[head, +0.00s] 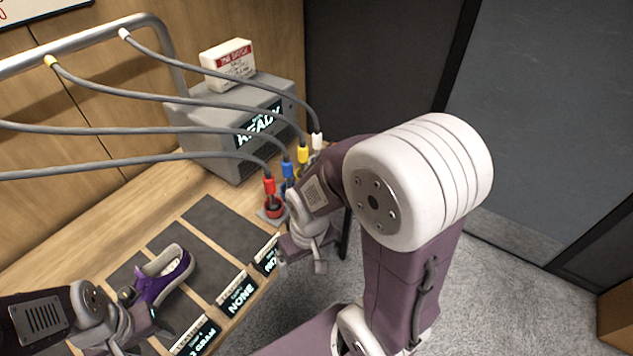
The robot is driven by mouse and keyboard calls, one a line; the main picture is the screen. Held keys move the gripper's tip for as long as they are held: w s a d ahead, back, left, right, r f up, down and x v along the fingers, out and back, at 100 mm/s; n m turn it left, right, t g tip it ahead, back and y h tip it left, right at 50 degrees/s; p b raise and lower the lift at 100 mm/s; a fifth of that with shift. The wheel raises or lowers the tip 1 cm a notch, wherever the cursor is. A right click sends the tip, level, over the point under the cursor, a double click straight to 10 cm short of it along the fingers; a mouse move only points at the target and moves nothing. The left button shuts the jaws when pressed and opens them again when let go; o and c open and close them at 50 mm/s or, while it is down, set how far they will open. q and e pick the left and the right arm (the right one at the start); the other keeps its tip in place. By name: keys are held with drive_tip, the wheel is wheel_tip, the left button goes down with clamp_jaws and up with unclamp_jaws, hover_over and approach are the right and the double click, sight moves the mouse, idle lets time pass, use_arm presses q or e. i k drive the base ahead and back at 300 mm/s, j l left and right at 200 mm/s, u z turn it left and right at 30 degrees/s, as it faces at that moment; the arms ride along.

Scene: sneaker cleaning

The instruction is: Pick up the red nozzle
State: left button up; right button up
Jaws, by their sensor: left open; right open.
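The red nozzle (269,186) stands upright in a holder at the right end of the wooden bench, with a grey hose running from its top to the left. My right gripper (302,262) is open, just in front of and below the nozzle, and apart from it. Its arm covers part of the area to the right of the nozzle. My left gripper (140,335) is open at the lower left, close to a purple and grey sneaker (165,277). I cannot tell whether it touches the sneaker.
Blue (288,170), yellow (303,155) and white (317,142) nozzles stand in a row behind the red one. Hoses hang from a metal rail (75,48). Dark mats (222,230) and small display signs (238,297) line the bench.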

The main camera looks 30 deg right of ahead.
sight(268, 180)
drive_tip(key=z, duration=0.7)
drive_tip(key=i+l+u, duration=0.1)
drive_tip(key=u, duration=0.35)
drive_tip(key=l+u, duration=0.25)
drive_tip(key=u, duration=0.2)
drive_tip(key=i+l+u, duration=0.1)
drive_tip(key=l+u, duration=0.15)
drive_tip(key=u, duration=0.2)
